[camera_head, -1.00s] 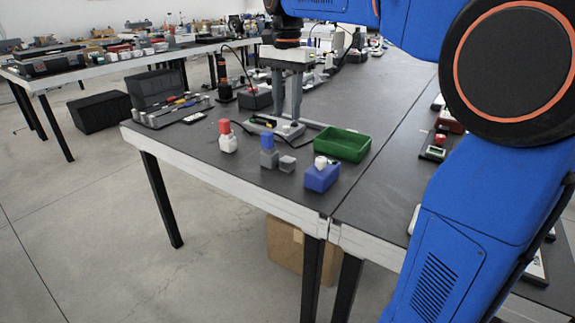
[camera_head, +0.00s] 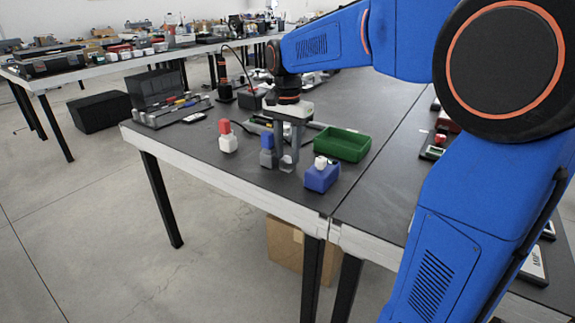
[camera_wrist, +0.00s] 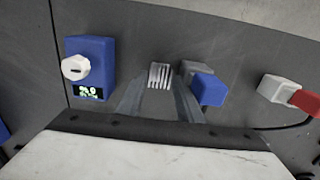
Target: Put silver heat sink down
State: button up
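The silver heat sink (camera_wrist: 159,76) shows its light fins between my fingertips in the wrist view. In the head view it is at the lower ends of my fingers, low at the tabletop and mostly hidden. My gripper (camera_head: 287,163) points straight down, with its fingers on either side of the heat sink; its fingertips (camera_wrist: 160,82) also show in the wrist view. The finger gap is close to the heat sink's width, and I cannot tell whether they touch it.
A grey-and-blue part (camera_head: 267,150) stands close on the left, a blue box with a white knob (camera_head: 322,178) on the right. A red-and-white part (camera_head: 228,142) stands further left. A green bin (camera_head: 343,144) is behind right. The table's front edge (camera_head: 240,186) is near.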

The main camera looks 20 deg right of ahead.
jog(key=shift+f, duration=1.2)
jog(key=c, duration=0.8)
jog(key=shift+r, duration=0.1)
